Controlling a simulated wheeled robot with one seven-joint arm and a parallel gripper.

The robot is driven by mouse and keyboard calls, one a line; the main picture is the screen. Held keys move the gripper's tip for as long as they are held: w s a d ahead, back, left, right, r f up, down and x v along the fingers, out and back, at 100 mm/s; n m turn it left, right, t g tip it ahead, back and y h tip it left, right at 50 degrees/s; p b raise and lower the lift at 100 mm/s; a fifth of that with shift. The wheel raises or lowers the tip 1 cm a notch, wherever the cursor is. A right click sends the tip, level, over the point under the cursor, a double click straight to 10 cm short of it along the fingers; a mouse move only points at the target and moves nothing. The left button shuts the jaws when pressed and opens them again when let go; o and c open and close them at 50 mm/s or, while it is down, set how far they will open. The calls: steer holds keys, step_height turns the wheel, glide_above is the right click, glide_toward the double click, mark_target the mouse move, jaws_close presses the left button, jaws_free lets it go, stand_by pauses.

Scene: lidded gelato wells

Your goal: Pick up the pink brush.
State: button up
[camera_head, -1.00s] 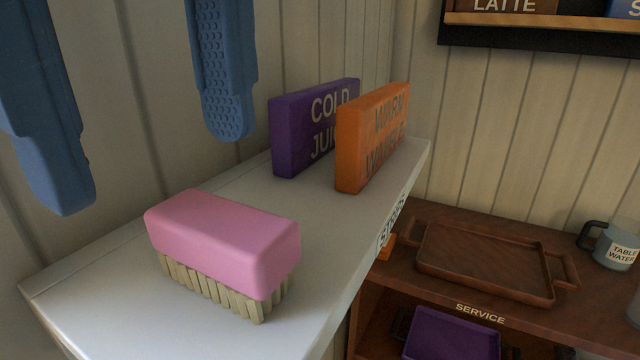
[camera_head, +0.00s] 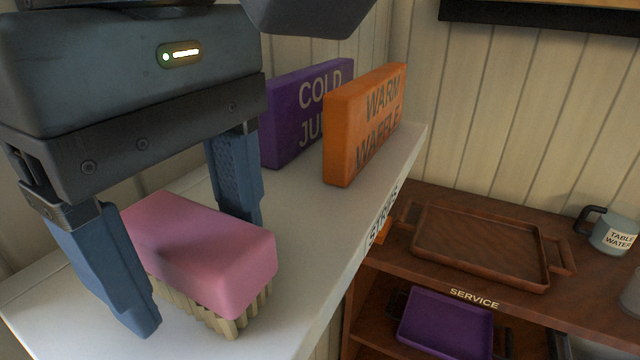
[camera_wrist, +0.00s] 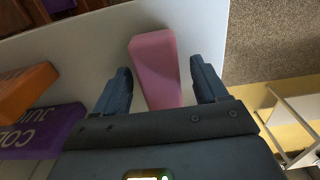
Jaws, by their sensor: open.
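The pink brush (camera_head: 205,247) lies bristles down on the white shelf, its pink block on top and pale bristles under it. My gripper (camera_head: 200,270) is open, with its blue fingers pointing down, one on either side of the brush. In the head view the near finger covers part of the brush's left end. In the wrist view the brush (camera_wrist: 156,70) lies between the two spread fingers (camera_wrist: 165,85), with a gap visible on each side.
A purple "COLD JUICE" block (camera_head: 290,115) and an orange "WARM WAFFLE" block (camera_head: 365,125) stand behind the brush on the white shelf (camera_head: 300,225). Lower right, a brown tray (camera_head: 480,245) and a mug (camera_head: 612,235) stand on a wooden unit, with a purple tray (camera_head: 445,325) below.

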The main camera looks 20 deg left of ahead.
steer(key=c, duration=1.1)
steer(key=shift+o, duration=0.2)
steer(key=shift+r, duration=0.15)
